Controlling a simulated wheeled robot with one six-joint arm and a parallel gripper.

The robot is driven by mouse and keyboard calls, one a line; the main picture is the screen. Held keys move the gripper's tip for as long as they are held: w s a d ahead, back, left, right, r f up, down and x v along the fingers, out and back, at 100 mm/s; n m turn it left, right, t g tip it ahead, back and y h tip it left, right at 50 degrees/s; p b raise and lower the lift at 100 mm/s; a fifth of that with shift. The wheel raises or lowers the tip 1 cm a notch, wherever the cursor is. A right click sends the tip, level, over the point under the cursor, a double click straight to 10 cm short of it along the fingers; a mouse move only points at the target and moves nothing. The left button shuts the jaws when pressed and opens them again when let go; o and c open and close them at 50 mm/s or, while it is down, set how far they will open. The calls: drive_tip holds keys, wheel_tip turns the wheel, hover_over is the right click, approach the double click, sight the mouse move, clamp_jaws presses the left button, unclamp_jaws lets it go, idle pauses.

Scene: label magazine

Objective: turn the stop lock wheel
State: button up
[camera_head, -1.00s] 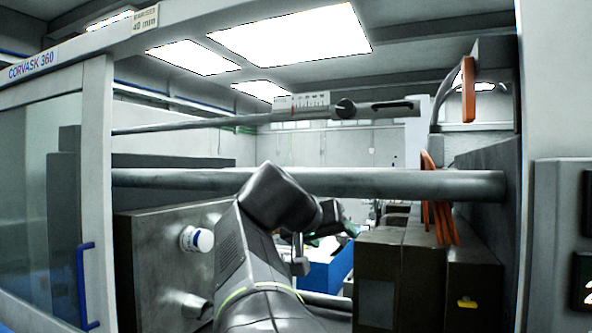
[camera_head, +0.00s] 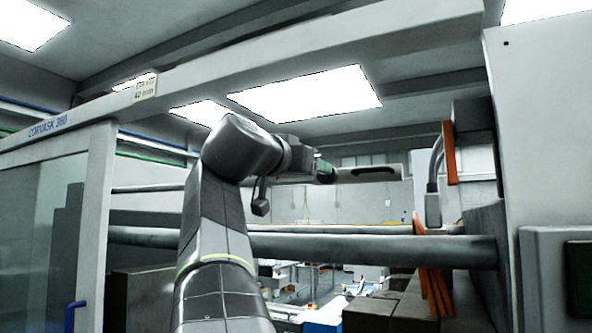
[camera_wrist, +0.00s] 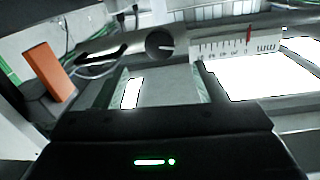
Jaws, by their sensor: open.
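The stop lock wheel, a round black knob (camera_wrist: 160,45) with a pale line across it, sits on a grey bar (camera_wrist: 203,51) in the wrist view. A white scale plate (camera_wrist: 222,48) with a red pointer is to its right in that view. My gripper (camera_wrist: 161,74) is open and empty. The knob appears between the two fingers and beyond their tips, apart from them. In the head view my gripper (camera_head: 325,170) is raised at the bar (camera_head: 392,176), and my arm hides the wheel and scale.
An orange block (camera_head: 448,152) hangs at the right, also in the wrist view (camera_wrist: 50,67). A thick horizontal rod (camera_head: 390,250) crosses below my gripper. The machine's top beam (camera_head: 300,75) passes above.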

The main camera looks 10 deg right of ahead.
sight(325, 175)
drive_tip(key=p+x, duration=0.2)
drive_tip(key=x, duration=0.7)
drive_tip(key=shift+p, duration=0.35)
drive_tip(key=c, duration=1)
drive_tip(key=shift+n, duration=0.4)
drive_tip(key=n+p, duration=0.2)
drive_tip(key=n, duration=1)
drive_tip(key=n+t+y+p, duration=0.1)
drive_tip(key=n+p, duration=0.1)
drive_tip(key=n, duration=1.1)
drive_tip(key=shift+f, duration=0.15)
